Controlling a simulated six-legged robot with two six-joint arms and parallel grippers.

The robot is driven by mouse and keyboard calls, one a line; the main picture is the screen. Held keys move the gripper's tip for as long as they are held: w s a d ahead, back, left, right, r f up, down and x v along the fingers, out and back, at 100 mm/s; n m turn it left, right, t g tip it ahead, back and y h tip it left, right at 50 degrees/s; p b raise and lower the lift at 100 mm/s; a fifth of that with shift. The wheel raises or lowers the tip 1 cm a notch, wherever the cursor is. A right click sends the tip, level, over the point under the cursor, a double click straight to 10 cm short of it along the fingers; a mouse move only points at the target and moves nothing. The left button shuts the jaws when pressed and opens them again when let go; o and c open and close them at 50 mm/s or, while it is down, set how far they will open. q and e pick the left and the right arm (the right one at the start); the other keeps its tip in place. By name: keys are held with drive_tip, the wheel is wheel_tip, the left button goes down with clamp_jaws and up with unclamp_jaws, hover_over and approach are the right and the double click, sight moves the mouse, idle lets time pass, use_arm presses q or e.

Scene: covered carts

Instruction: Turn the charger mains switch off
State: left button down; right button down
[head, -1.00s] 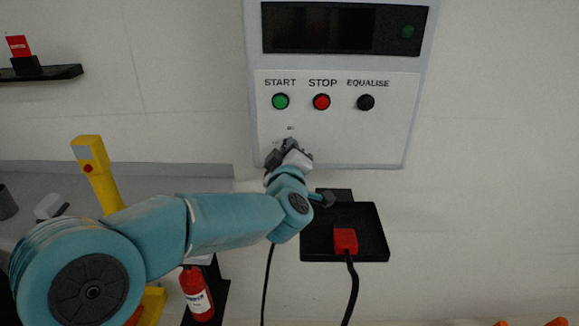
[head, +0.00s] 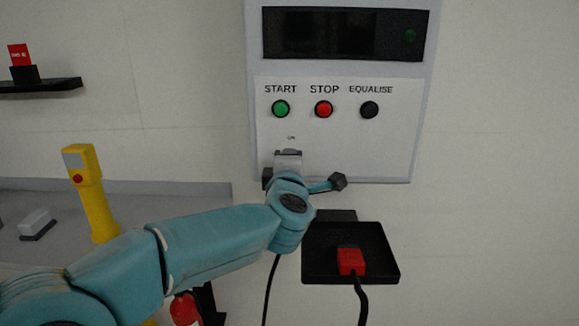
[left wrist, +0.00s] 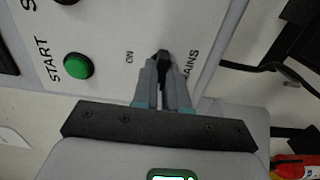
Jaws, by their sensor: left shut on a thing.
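The charger (head: 340,140) is a pale wall panel with a dark display and green START, red STOP and black EQUALISE buttons. My left gripper (head: 288,156) is at its lower left, below the ON label. In the left wrist view, the fingers of my left gripper (left wrist: 162,75) are closed around the black mains switch (left wrist: 161,58), between the ON and MAINS lettering. The fingers hide most of the switch, and the head view does not show it. My right gripper is out of view.
Below the charger, a black shelf (head: 318,268) holds a red connector (head: 351,261) with a black cable. A yellow device (head: 92,200) stands on the grey surface at left. A red extinguisher (head: 185,309) is partly hidden behind my left arm.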

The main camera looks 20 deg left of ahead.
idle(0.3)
use_arm(q)
drive_tip(key=c, duration=1.2)
unclamp_jaws()
drive_tip(key=shift+o, duration=0.2)
drive_tip(key=b+v, duration=0.1)
drive_tip(key=v, duration=1.5)
drive_tip(key=shift+s, duration=0.15)
